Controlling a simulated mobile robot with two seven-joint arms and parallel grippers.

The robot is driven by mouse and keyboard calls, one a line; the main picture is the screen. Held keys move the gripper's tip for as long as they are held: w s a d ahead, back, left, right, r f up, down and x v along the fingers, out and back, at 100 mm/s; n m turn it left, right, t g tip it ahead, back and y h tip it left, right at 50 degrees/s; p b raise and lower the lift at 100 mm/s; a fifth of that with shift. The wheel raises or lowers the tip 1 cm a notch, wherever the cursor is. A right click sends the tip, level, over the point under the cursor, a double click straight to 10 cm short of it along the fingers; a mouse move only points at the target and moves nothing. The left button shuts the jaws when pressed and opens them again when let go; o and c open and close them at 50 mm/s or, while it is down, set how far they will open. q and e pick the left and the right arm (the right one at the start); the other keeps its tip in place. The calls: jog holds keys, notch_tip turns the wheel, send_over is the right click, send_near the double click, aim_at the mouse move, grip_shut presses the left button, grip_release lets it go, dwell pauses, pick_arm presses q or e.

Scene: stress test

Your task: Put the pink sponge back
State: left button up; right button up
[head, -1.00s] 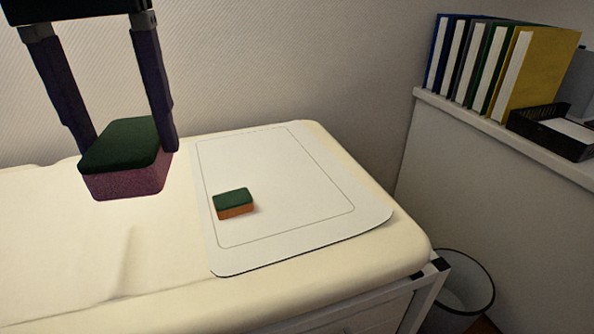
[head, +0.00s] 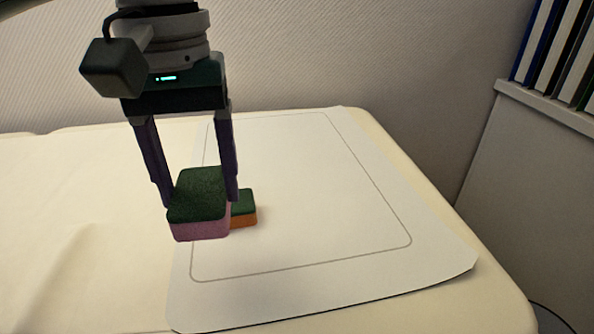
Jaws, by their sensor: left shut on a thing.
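The pink sponge (head: 202,229) with a dark green top is held between the fingers of my left gripper (head: 202,195), which is shut on it. The sponge hangs over the left part of the white mat (head: 320,210); I cannot tell exactly how high it is. An orange sponge (head: 243,217) with a green top lies on the mat, just right of and behind the pink one, which partly hides it. I cannot tell whether the two sponges touch. My right gripper is not in view.
The mat, with a thin outlined rectangle, lies on a cream padded table (head: 80,230). The mat right of the orange sponge is clear. Several binders (head: 555,50) stand on a ledge (head: 540,105) at the upper right.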

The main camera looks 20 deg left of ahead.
pick_arm(q)
notch_tip(320, 180, down, 4)
jog(key=shift+f+b, duration=0.25)
jog(key=shift+b, duration=0.25)
notch_tip(320, 180, down, 6)
jog(key=shift+r+b, duration=0.15)
jog(key=shift+b, duration=1.05)
jog(key=shift+w, duration=0.1)
jog(key=o, duration=1.2)
